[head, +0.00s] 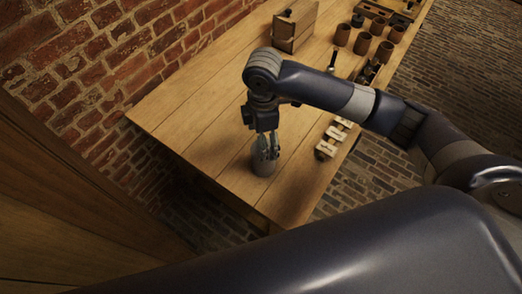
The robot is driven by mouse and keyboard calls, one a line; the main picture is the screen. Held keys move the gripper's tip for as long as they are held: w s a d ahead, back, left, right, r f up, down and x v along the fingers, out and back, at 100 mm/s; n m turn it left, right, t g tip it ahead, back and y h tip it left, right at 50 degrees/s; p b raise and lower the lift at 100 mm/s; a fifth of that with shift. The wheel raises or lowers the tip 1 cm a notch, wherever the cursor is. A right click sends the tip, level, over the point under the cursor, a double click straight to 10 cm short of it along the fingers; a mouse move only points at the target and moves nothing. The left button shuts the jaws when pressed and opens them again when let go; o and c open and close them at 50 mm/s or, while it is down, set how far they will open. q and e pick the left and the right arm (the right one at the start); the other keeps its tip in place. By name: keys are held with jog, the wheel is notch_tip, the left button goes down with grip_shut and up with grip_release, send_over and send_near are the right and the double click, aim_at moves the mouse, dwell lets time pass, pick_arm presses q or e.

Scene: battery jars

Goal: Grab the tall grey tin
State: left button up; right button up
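A grey cylindrical tin (262,168) stands on the wooden table near its front end. My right arm comes in from the right, and its gripper (267,155) points down at the top of the tin. The fingers overlap the tin's upper part in the head view and hide some of it. Whether they grip the tin or are only over it cannot be told. My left gripper is not in view.
The wooden table (190,103) has clear room left of the tin. Small pale blocks (325,149) lie at its right edge. A wooden box (294,27) and several brown jars (362,43) stand farther back. A brick wall (90,60) runs along the left.

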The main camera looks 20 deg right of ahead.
aim_at(266, 169)
jog(key=f, duration=0.2)
jog(key=s+f+p, duration=0.1)
jog(key=f, duration=0.1)
jog(key=shift+f, duration=0.25)
notch_tip(266, 169, down, 4)
jog(key=shift+s+f+p, duration=0.1)
jog(key=shift+s+p, duration=0.05)
jog(key=shift+p, duration=0.3)
jog(key=shift+c, duration=1.1)
jog(key=c, duration=0.9)
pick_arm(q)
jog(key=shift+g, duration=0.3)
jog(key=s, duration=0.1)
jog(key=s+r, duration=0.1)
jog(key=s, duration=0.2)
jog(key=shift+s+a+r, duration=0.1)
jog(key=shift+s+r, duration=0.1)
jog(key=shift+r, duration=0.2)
pick_arm(e)
jog(key=shift+c, duration=0.3)
